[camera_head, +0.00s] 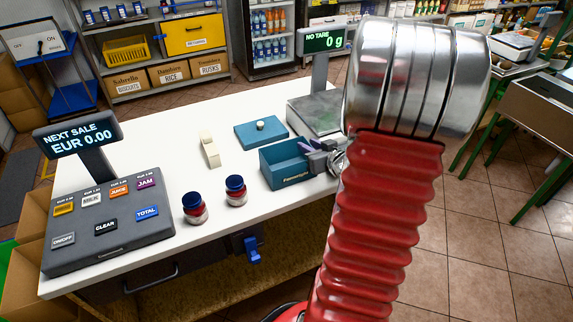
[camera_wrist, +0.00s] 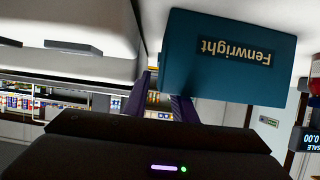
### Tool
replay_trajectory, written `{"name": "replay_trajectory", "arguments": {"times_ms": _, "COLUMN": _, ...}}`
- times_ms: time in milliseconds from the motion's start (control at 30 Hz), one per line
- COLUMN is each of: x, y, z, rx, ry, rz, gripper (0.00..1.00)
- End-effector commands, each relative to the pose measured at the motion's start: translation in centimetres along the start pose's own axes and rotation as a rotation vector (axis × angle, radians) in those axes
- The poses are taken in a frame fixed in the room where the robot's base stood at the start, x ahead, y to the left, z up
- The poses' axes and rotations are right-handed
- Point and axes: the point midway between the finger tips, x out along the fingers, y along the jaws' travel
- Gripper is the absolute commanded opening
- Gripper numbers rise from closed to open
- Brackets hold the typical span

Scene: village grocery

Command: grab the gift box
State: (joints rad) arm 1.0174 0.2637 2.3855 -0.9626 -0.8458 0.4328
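The gift box is an open teal box (camera_head: 287,166) on the white counter, with "Fenwright" on its front. In the wrist view the box (camera_wrist: 220,80) fills the upper middle and appears upside down. My gripper (camera_head: 318,154) is at the right side of the box. In the wrist view its two purple fingers (camera_wrist: 163,98) stand apart around the box's near side edge. One finger shows outside the box; the other is partly hidden behind the front wall. I cannot tell whether they touch it.
A grey scale (camera_head: 315,112) stands close behind my gripper. Two dark-blue-lidded jars (camera_head: 236,191) (camera_head: 194,208) and a till (camera_head: 105,225) are to the left. The counter's back left is clear.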

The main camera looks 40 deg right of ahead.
Motion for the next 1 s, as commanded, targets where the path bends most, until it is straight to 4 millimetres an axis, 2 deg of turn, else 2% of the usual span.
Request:
{"name": "replay_trajectory", "arguments": {"times_ms": 400, "x": -0.19, "y": 0.3, "z": 0.07, "rx": 0.003, "ry": 0.0, "rz": 0.006, "gripper": 0.23}}
{"name": "replay_trajectory", "arguments": {"times_ms": 733, "x": -0.22, "y": 0.36, "z": 0.08, "rx": 0.003, "ry": 0.0, "rz": 0.007, "gripper": 0.0}}
{"name": "replay_trajectory", "arguments": {"times_ms": 1000, "x": -0.23, "y": 0.4, "z": 0.09, "rx": 0.004, "ry": -0.001, "rz": 0.008, "gripper": 0.0}}
